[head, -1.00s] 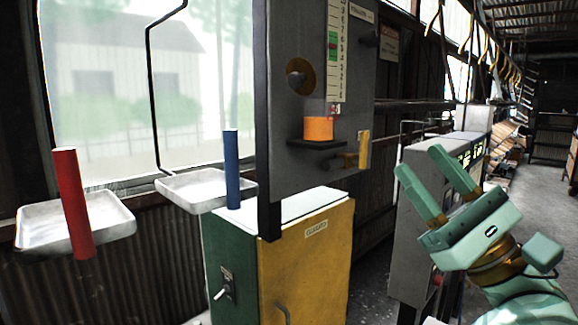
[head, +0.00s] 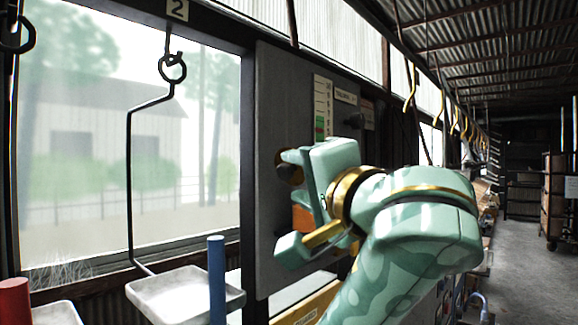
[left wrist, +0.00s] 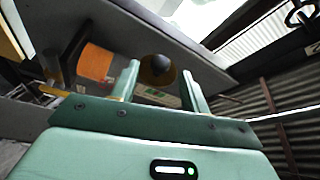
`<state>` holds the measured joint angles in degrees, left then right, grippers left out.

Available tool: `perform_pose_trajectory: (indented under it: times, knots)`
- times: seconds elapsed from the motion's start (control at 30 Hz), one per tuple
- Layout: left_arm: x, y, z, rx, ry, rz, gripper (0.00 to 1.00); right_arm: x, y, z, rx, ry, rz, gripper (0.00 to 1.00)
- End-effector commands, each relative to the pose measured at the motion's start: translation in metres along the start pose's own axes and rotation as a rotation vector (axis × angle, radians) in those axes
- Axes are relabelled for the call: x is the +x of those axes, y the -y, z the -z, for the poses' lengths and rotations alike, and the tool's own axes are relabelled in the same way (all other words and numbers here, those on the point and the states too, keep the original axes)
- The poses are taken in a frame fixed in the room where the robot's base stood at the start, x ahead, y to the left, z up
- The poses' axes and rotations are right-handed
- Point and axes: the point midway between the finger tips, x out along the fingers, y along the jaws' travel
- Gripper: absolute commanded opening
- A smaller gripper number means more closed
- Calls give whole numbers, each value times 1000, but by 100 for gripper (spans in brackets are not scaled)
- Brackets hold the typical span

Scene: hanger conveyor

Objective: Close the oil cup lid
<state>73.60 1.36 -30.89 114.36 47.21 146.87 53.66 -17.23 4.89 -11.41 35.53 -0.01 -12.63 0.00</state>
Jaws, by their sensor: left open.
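The grey panel (head: 275,90) carries an orange cup (head: 303,220) and, above it, a round dark knob-like part (head: 288,172). I cannot tell which part is the oil cup lid. My left gripper (head: 290,158) is in front of the panel at the round part and hides some of it and most of the orange cup. In the left wrist view the left gripper (left wrist: 160,72) is open, and the round part (left wrist: 158,70) shows between its fingertips. Contact cannot be told. The orange cup (left wrist: 97,62) shows beside the fingers there. My right gripper is not in view.
A white tray (head: 180,292) hangs from a hook at the left. A blue post (head: 217,280) and a red post (head: 15,302) stand near it. The yellow cabinet (head: 310,305) is below the panel. A clear aisle (head: 520,260) runs at the right.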

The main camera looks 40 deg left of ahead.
Motion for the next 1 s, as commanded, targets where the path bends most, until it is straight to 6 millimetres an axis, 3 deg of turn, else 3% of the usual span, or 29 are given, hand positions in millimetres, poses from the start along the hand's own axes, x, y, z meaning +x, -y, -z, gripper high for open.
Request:
perform_pose_trajectory:
  times: [0.2,0.57,0.7,0.73,1.0]
  knots:
    - [29,1,0,1,2,3,46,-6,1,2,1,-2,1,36]
    - [34,0,0,1,0,0,46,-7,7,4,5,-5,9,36]
    - [34,0,0,1,0,0,7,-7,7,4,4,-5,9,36]
    - [34,0,0,1,0,0,2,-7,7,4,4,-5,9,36]
    - [34,0,1,17,0,-7,2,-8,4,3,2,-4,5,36]
